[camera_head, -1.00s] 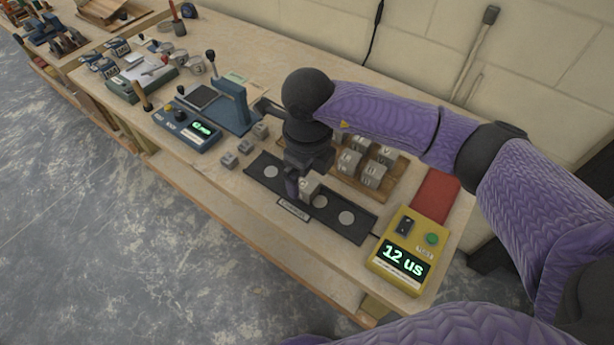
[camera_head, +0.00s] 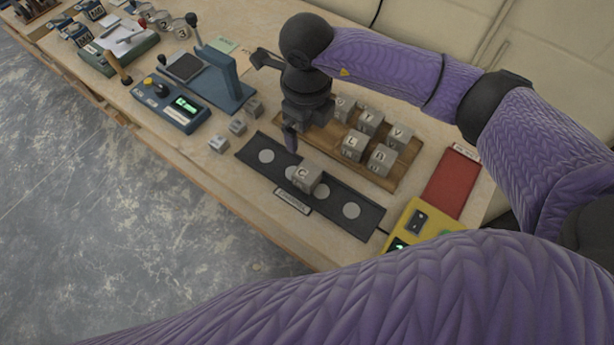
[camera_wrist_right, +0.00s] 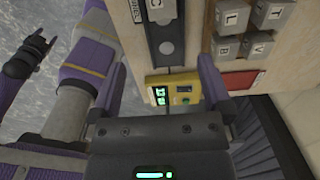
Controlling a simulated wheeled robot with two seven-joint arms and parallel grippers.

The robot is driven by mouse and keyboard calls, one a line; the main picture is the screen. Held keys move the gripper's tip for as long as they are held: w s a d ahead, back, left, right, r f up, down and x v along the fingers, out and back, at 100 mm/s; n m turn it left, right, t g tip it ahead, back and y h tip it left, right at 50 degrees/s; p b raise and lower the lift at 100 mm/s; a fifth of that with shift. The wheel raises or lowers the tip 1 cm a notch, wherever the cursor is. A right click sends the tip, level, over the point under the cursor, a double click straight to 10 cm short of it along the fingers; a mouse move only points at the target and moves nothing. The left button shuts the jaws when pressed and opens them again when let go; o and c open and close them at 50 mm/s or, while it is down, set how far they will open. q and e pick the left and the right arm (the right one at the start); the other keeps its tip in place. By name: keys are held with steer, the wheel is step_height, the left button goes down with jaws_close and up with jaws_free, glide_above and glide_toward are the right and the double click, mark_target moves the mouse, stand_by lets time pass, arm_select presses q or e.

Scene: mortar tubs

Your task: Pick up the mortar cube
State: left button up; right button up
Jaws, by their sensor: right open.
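A grey cube marked C (camera_head: 306,178) sits on a black strip with pale round discs (camera_head: 373,217) near the table's front edge. It also shows at the top edge of the right wrist view (camera_wrist_right: 163,10), cut off by the frame. My right gripper (camera_head: 298,138) is open and empty, above and just behind the cube in the head view, apart from it. In the right wrist view its two fingers (camera_wrist_right: 158,70) stand wide apart. My left gripper (camera_wrist_right: 32,55) shows at the left of that view, away from the table; its jaw opening is unclear.
Several lettered cubes (camera_head: 354,145) stand on a wooden board (camera_head: 401,167) behind the strip. Smaller grey blocks (camera_head: 237,126) and a blue scale-like device (camera_head: 185,106) are left. A yellow meter (camera_head: 428,222) and red mat (camera_head: 451,186) are right.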

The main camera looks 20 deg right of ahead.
steer(key=b, duration=0.6)
glide_above(307, 172)
step_height(307, 172, down, 8)
steer(key=shift+s+a+r, duration=0.1)
steer(key=shift+r, duration=0.1)
step_height(307, 172, down, 10)
steer(key=shift+r+b, duration=0.1)
steer(key=shift+b, duration=0.95)
steer(key=shift+r, duration=0.1)
jaws_close()
